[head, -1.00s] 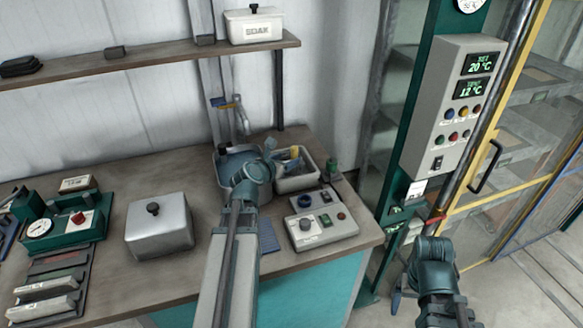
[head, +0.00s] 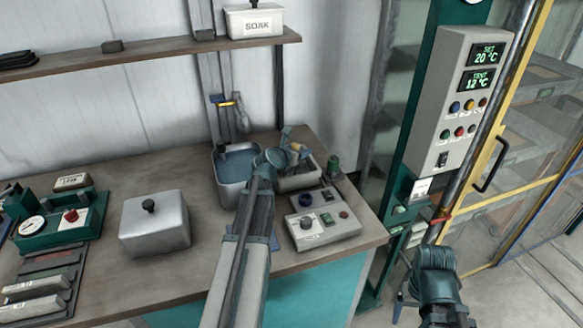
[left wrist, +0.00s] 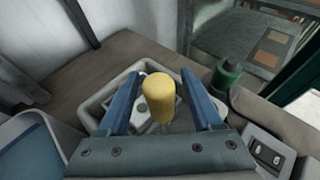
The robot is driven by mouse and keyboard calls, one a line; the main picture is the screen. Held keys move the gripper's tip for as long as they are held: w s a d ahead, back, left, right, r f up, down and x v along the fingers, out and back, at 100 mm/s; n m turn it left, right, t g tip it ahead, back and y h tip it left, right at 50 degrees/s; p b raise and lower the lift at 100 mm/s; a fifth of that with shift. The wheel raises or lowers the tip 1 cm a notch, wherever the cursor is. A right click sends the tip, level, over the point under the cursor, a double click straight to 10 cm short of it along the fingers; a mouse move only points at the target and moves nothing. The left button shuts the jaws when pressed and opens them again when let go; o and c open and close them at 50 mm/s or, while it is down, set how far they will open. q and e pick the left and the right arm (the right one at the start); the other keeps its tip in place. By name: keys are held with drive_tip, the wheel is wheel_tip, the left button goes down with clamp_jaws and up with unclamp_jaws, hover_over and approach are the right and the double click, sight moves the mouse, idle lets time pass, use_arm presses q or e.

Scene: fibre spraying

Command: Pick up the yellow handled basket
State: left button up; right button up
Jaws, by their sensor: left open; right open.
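The yellow handle (left wrist: 158,92) of the basket stands up between the two blue fingers of my left gripper (left wrist: 160,88) in the left wrist view. The fingers are open, with a gap on each side of the handle. The basket's lower part is mostly hidden below the handle and the gripper. In the head view the yellow handle (head: 304,149) shows beside my left gripper (head: 292,142), over the pale rectangular tub (head: 298,184). My right gripper (head: 405,290) is low at the right, off the bench, and its fingers are only partly seen.
A grey tub of liquid (head: 237,165) stands just left of the pale tub. A lidded metal box (head: 154,232) stands further left. A tall panel (head: 460,100) rises at right.

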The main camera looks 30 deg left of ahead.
use_arm(q)
clamp_jaws()
idle(0.3)
idle(1.1)
